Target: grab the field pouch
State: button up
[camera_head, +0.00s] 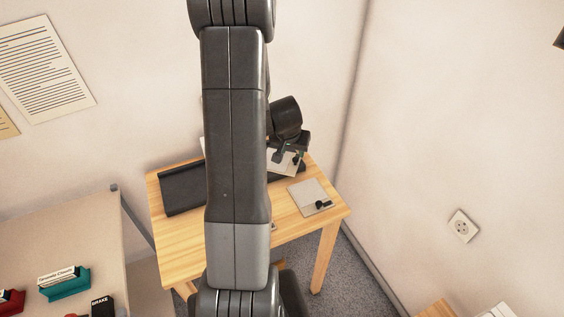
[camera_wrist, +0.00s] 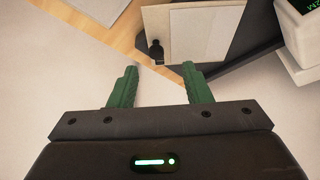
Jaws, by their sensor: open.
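I cannot make out a field pouch for certain in either view. My gripper (camera_wrist: 160,68) has two green fingers spread apart with nothing between them. In the head view my gripper (camera_head: 288,156) is over the back right of the wooden table (camera_head: 170,235), partly hidden by my own arm. Past the fingertips in the wrist view is a pale flat board (camera_wrist: 205,35) with a small black knob-like piece at its left edge, beside a dark flat surface.
A dark tray (camera_head: 183,187) and a pale plate with a black piece (camera_head: 308,195) lie on the wooden table. A white device with a green display (camera_wrist: 300,25) is at the wrist view's upper right. A beige table (camera_head: 65,225) at left holds a teal holder (camera_head: 66,284).

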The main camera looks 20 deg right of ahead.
aim_at(296, 159)
jog(key=shift+d+b+x, duration=0.1)
jog(key=shift+b+x, duration=0.05)
jog(key=shift+x, duration=1.35)
jog(key=shift+d+b+x, duration=0.15)
jog(key=shift+x, duration=1.3)
grip_shut()
